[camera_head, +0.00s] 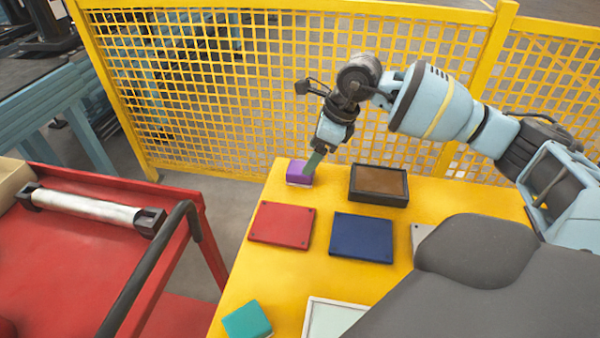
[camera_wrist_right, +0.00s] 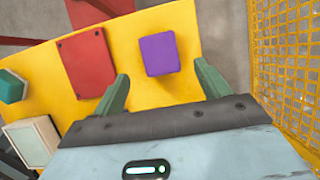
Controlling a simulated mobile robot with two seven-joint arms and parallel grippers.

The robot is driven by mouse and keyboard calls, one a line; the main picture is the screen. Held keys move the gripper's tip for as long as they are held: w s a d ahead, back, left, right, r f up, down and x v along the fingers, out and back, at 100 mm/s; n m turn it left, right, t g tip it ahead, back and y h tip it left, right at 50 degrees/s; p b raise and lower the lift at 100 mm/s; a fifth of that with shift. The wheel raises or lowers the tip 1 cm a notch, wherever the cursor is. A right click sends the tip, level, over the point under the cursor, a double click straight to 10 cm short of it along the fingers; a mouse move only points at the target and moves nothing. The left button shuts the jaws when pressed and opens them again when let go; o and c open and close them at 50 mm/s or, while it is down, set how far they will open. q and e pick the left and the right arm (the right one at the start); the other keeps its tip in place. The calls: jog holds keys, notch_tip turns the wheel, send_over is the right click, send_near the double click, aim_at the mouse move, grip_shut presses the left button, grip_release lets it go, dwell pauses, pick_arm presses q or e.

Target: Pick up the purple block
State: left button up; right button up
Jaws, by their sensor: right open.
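The purple block (camera_head: 299,173) sits at the far left corner of the yellow table (camera_head: 235,290). It also shows in the right wrist view (camera_wrist_right: 159,54), lying ahead of and between my fingers. My right gripper (camera_head: 312,163) is right beside the block in the head view, its fingers pointing down. In the right wrist view my right gripper (camera_wrist_right: 163,90) is open with its two green fingers apart and nothing between the tips. I cannot tell the exact gap between fingertips and block. My left gripper is not in view.
A dark tray with a brown inside (camera_head: 379,182) stands right of the block. A red plate (camera_head: 282,224), a blue plate (camera_head: 362,236) and a teal block (camera_head: 247,320) lie nearer. A yellow mesh fence (camera_head: 230,100) stands behind. A red cart (camera_head: 80,250) is at left.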

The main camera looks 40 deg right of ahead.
aim_at(302, 167)
jog(key=shift+x, duration=3.25)
jog(key=shift+r, duration=0.1)
jog(key=c, duration=1.1)
